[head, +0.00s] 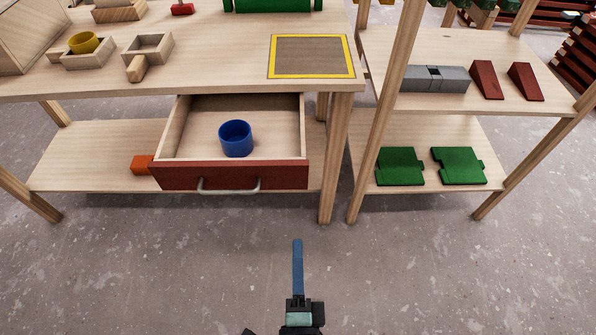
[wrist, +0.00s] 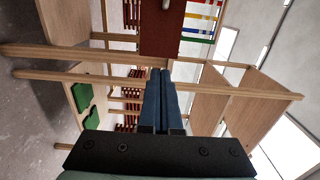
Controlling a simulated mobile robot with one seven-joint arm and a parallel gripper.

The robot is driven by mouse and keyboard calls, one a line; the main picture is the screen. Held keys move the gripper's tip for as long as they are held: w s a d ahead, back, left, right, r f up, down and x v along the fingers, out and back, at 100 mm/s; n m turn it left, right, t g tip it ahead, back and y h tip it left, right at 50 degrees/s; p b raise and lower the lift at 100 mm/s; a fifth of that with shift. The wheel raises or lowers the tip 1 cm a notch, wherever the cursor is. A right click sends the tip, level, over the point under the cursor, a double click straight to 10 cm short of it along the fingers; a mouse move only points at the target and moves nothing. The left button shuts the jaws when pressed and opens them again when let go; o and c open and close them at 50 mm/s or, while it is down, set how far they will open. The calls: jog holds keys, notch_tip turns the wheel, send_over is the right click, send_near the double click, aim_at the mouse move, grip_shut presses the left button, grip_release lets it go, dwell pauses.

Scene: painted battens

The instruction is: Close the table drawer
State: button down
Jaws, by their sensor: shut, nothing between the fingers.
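The table drawer (head: 285,173) is pulled out under the tabletop, with pale wood sides, a dark red front and a metal handle (head: 229,189). A blue cup (head: 235,139) stands inside it. My gripper (head: 297,243) is shut and empty, its blue fingers together. In the head view it is low in the picture, nearer to me than the drawer, near the drawer's right end and apart from it. In the wrist view, the fingers (wrist: 163,72) point up the picture towards a dark red panel (wrist: 161,30), which looks like the drawer front.
The table legs (head: 335,165) stand just right of the drawer, beside a shelf rack with green pieces (head: 400,166) and grey blocks (head: 433,79). An orange block (head: 143,165) lies on the lower shelf, left of the drawer. The floor in front is clear.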

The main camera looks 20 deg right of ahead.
send_near(297, 179)
jog(key=x, duration=0.6)
jog(key=shift+w+d+b, duration=0.1)
jog(key=shift+w+b, duration=0.1)
jog(key=shift+b, duration=0.2)
jog(key=shift+w, duration=0.2)
